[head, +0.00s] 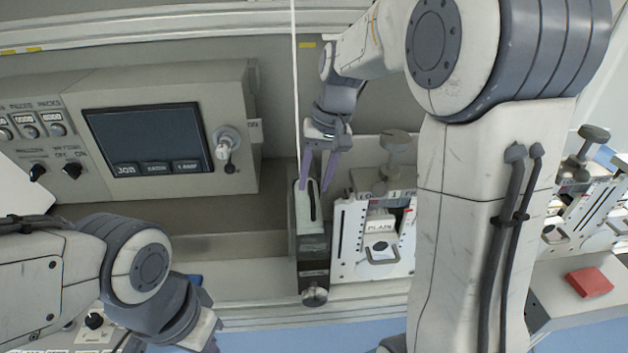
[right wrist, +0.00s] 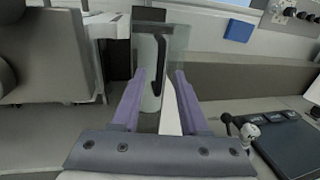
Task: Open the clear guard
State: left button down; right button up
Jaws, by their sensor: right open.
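In the right wrist view, a see-through pane (right wrist: 178,45), which looks like the clear guard, stands ahead of my right gripper (right wrist: 160,73). A black handle (right wrist: 161,65) shows at the pane, in front of a pale rounded body. The two purple fingers are apart, one on each side of the handle, with nothing gripped. I cannot tell if they touch the pane. In the head view the right gripper (head: 317,186) points down over a white part with a dark slot (head: 312,205).
A control panel with a screen (head: 146,140) and a knob lever (head: 226,148) stands to the left. A thin pale upright strip (head: 295,80) rises beside the right gripper. A white plate unit (head: 348,240) stands close on its right. A red block (head: 589,282) lies far right.

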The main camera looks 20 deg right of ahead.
jog(key=shift+a+f, duration=0.1)
jog(key=shift+f, duration=0.4)
jog(key=shift+c, duration=0.2)
grip_shut()
dwell(1.0)
